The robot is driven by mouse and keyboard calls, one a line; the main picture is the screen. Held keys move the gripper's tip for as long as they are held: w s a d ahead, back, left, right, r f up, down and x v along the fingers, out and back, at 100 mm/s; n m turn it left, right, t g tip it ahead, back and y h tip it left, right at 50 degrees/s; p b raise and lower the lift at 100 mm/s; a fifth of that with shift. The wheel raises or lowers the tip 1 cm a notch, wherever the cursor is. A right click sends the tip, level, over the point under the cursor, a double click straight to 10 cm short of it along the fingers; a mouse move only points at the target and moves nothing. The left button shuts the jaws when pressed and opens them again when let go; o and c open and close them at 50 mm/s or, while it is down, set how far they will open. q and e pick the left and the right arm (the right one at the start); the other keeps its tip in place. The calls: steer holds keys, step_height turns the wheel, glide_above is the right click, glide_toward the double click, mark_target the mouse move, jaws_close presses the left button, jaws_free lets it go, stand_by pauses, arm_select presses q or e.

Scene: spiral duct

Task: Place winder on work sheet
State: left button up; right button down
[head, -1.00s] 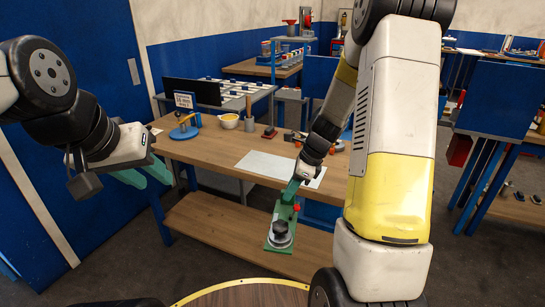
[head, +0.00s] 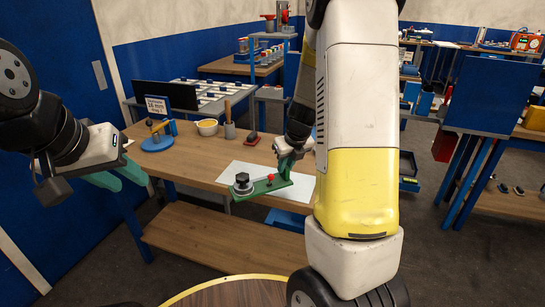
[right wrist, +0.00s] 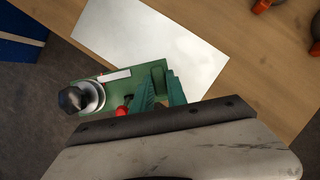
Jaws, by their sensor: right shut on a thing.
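The winder (head: 262,187) has a green base plate, a silver disc with a black knob and a small red knob. My right gripper (head: 287,164) is shut on the winder's green end. In the right wrist view the winder (right wrist: 121,91) sits between the fingers and overlaps the lower edge of the white work sheet (right wrist: 150,40). In the head view the winder hangs at the front of the work sheet (head: 243,169), its knob end near the table edge. I cannot tell whether it touches the sheet. My left gripper (head: 119,180) is open and empty, left of the table.
A lower shelf (head: 215,240) lies beneath. Orange-tipped items (right wrist: 262,6) lie beyond the sheet.

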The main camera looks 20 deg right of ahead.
steer(key=shift+w+d+f, duration=0.7)
steer(key=shift+w+f, duration=0.05)
steer(key=shift+w, duration=0.8)
steer(key=shift+w+d+f, duration=0.7)
steer(key=shift+w+d, duration=0.05)
steer(key=shift+w, duration=0.75)
steer(key=shift+w+d+f, duration=0.7)
steer(key=shift+w+f, duration=0.05)
steer(key=shift+w, duration=0.8)
steer(key=c, duration=1.3)
jaws_free()
steer(key=shift+f, duration=0.1)
